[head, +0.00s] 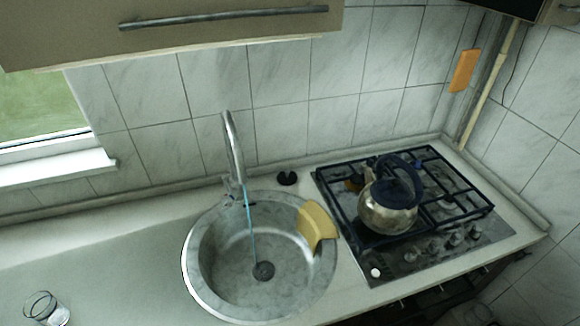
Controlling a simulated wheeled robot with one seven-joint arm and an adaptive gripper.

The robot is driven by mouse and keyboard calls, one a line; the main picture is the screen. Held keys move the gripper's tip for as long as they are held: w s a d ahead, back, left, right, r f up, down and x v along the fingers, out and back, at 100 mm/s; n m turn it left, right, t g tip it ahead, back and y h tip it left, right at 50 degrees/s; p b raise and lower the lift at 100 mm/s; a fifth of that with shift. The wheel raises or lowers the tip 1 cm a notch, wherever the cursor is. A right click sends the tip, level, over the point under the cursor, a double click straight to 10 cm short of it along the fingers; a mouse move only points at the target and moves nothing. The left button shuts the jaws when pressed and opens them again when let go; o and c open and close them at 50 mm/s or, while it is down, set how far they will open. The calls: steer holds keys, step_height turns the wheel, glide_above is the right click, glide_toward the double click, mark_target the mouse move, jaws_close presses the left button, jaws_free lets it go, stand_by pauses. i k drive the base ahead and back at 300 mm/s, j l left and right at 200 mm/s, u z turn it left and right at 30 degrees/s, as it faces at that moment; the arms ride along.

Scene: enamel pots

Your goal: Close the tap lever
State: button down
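The tap (233,150) is a tall, curved metal spout at the back left of the round sink (190,262). A thin blue stream of water (252,228) falls from it toward the drain (263,271). The tap lever seems to be at the tap's base (234,188), but it is too small to tell its exact position. My gripper is not in the head view.
A yellow sponge or cloth (317,225) lies over the sink's right rim. A kettle (387,208) stands on the gas hob (455,196) to the right. A glass (45,309) stands at the front left. A cabinet with a bar handle (225,15) overhangs the counter. The left counter is mostly clear.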

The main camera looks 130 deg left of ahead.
mark_target(230, 192)
steer(key=k+u, duration=0.25)
steer(key=u, duration=0.15)
steer(key=k+u, duration=0.25)
steer(key=u, duration=0.2)
steer(key=k+j+u, duration=0.15)
steer(key=u, duration=1.8)
steer(key=k+j, duration=0.05)
